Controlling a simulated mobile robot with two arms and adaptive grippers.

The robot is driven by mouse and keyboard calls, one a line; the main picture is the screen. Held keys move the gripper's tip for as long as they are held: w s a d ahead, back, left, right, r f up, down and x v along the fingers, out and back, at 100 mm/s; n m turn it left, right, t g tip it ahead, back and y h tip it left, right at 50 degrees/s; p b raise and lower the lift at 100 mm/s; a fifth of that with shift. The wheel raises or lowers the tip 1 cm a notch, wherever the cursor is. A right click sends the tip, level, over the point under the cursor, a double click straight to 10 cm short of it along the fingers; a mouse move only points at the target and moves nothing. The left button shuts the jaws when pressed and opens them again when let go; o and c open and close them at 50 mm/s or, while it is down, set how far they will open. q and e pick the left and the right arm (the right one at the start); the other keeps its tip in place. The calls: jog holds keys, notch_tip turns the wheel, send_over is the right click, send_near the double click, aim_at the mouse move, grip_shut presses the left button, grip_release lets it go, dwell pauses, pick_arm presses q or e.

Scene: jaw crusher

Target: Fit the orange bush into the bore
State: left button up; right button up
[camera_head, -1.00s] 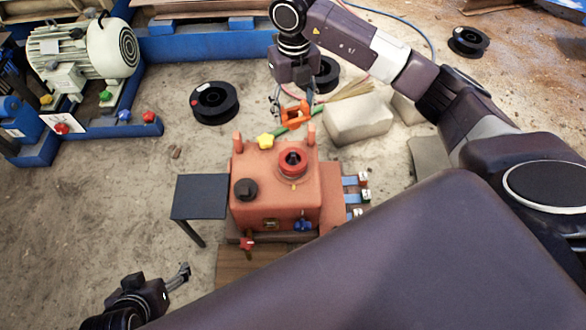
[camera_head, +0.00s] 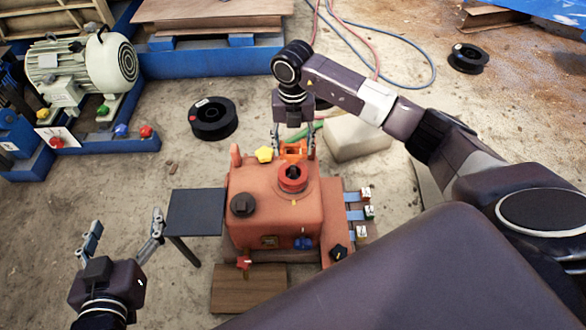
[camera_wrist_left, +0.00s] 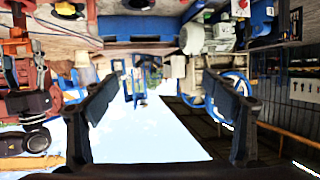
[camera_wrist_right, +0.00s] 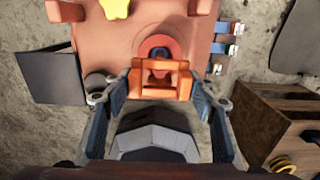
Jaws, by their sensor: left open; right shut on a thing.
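The orange bush (camera_head: 293,150) is held in my right gripper (camera_head: 294,152), just behind the red-ringed bore (camera_head: 292,175) on top of the orange crusher housing (camera_head: 262,208). In the right wrist view the bush (camera_wrist_right: 160,79) looks like a squared orange frame between the two fingers of my right gripper (camera_wrist_right: 160,88). The bore (camera_wrist_right: 158,47) lies directly beyond it and is partly covered by it. The bush appears above the housing; its exact height cannot be told. My left gripper (camera_head: 124,232) is open and empty left of the housing, also in the left wrist view (camera_wrist_left: 163,98).
A dark side plate (camera_head: 195,212) sticks out left of the housing, near my left gripper. A yellow knob (camera_head: 264,154) and black cap (camera_head: 242,204) stand on the housing. Labelled blue tabs (camera_head: 356,213) stick out right. A black spool (camera_head: 213,118) lies on the floor behind.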

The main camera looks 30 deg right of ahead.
aim_at(293, 166)
notch_tip(293, 166, down, 5)
jog(key=shift+f+b, duration=0.1)
jog(key=shift+b, duration=0.5)
jog(key=shift+f, duration=0.35)
notch_tip(293, 166, down, 3)
jog(key=shift+f+b, duration=0.15)
jog(key=shift+b, duration=0.45)
pick_arm(q)
notch_tip(293, 166, up, 14)
jog(key=w+d+t+h, duration=0.1)
jog(key=d+t+h, duration=0.1)
jog(key=t, duration=0.5)
jog(key=shift+r, duration=0.25)
pick_arm(e)
jog(key=shift+f, duration=0.1)
pick_arm(q)
jog(key=shift+w+d+t, duration=0.1)
jog(key=shift+t, duration=0.2)
pick_arm(e)
jog(key=o, duration=1.4)
pick_arm(q)
jog(key=shift+r, duration=0.1)
